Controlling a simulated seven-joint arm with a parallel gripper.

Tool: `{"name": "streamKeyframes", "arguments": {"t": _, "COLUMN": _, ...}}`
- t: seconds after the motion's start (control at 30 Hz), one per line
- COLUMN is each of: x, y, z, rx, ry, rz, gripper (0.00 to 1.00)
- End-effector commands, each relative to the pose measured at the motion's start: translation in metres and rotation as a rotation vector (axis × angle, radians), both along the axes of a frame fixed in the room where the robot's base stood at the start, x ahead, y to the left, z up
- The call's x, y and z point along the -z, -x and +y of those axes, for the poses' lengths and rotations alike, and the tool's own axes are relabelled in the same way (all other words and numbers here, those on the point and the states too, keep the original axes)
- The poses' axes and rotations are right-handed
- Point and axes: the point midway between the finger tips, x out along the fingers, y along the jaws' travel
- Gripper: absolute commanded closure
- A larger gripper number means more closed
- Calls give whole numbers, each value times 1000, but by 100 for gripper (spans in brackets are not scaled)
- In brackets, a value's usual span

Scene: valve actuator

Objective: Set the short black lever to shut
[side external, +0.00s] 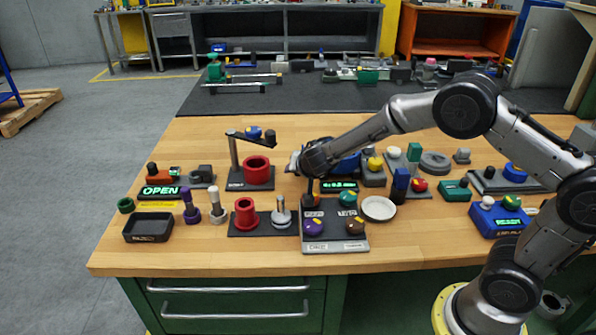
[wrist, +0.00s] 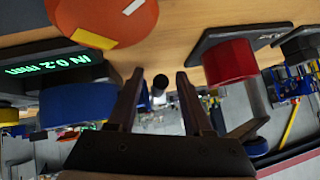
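My gripper (side external: 310,183) is low over the bench, just behind the knob panel and right of the red flanged spool. In the wrist view its two dark fingers (wrist: 159,76) stand apart with a clear gap. In the side view my gripper and wrist hide that spot, so the lever's position cannot be told there. A green OPEN readout (side external: 160,191) stands at the left of the bench; I cannot tell whether it belongs to the lever.
The knob panel (side external: 350,245) carries purple, teal, brown and orange knobs. The orange knob (wrist: 98,18) and a lit display (wrist: 55,65) are close on the wrist view's left. The red spool (wrist: 229,62) is on its right. A white dish (side external: 378,208) lies right of the panel.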

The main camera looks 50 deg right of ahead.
Motion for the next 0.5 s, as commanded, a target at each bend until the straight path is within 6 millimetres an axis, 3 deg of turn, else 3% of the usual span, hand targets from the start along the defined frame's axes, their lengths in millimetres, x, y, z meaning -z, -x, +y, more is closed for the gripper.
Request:
{"name": "streamKeyframes", "arguments": {"t": 0.27, "x": -3, "y": 2, "z": 1, "rx": 0, "ry": 0, "rz": -2, "gripper": 50}}
{"name": "streamKeyframes", "arguments": {"t": 0.5, "x": -27, "y": 23, "z": 15, "rx": -1, "ry": -1, "rz": -6, "gripper": 50}}
